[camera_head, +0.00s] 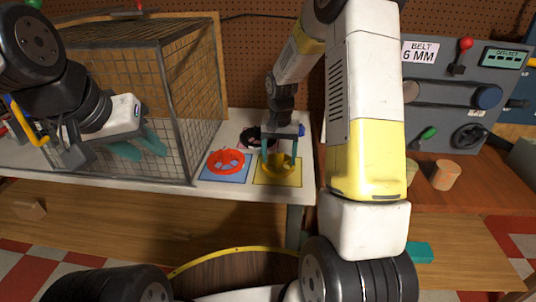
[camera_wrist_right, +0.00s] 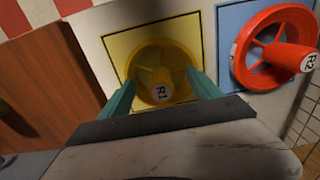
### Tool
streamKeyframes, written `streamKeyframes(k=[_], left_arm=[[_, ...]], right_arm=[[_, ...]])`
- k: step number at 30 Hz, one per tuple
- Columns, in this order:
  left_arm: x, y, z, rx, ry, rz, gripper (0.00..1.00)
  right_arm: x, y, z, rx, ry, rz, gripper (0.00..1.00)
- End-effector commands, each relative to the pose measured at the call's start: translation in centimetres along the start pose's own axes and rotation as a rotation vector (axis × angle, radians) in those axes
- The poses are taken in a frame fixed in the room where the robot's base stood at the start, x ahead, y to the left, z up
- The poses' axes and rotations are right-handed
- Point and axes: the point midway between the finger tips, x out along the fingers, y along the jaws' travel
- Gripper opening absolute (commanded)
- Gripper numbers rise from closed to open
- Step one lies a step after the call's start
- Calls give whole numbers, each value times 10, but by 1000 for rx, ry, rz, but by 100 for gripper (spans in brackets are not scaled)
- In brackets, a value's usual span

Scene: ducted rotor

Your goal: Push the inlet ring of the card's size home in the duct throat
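A yellow ring with a hub marked R1 (camera_wrist_right: 160,92) sits on a yellow square on the bench; it also shows in the head view (camera_head: 279,171). My right gripper (camera_wrist_right: 160,78) points down over it, open, one finger on each side of the hub, with gaps visible. In the head view the right gripper (camera_head: 280,154) partly hides the ring. A red ring marked R2 (camera_wrist_right: 277,48) sits on the blue square beside it, also in the head view (camera_head: 226,161). My left gripper (camera_head: 149,150) is open and empty, by the mesh cage. I cannot make out the duct throat.
A wire mesh cage (camera_head: 190,105) stands at the left of the bench. A dark round part (camera_head: 257,139) lies behind the red ring. A grey panel (camera_head: 440,110) at right bears a "BELT 6 MM" card (camera_head: 420,52), knobs and levers. An orange cylinder (camera_head: 446,176) stands before it.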

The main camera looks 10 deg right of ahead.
Motion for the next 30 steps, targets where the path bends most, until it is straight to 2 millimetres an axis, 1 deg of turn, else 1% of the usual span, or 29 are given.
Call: streamKeyframes(k=[1, 3, 5, 6, 7, 8, 16, 19, 30], left_arm=[[0, 0, 0, 0, 0, 0, 36], [0, 0, 0, 0, 0, 0, 36], [0, 0, 0, 0, 0, 0, 36], [0, 0, 0, 0, 0, 0, 36], [0, 0, 0, 0, 0, 0, 36], [0, 0, 0, 0, 0, 0, 36], [0, 0, 0, 0, 0, 0, 36], [0, 0, 0, 0, 0, 0, 36], [0, 0, 0, 0, 0, 0, 36]], right_arm=[[6, 1, 4, 0, -13, 4, 43], [6, 1, 4, 0, -14, 4, 29], [6, 1, 4, 0, -14, 4, 18], [6, 2, 4, 0, -14, 4, 10], [6, 2, 4, 0, -14, 4, 4], [6, 2, 4, 0, -14, 4, 0], [6, 3, 4, 2, -14, 6, 0], [2, 3, 4, 2, -14, 6, 0], [-30, 1, 1, 1, -6, 2, 0]])
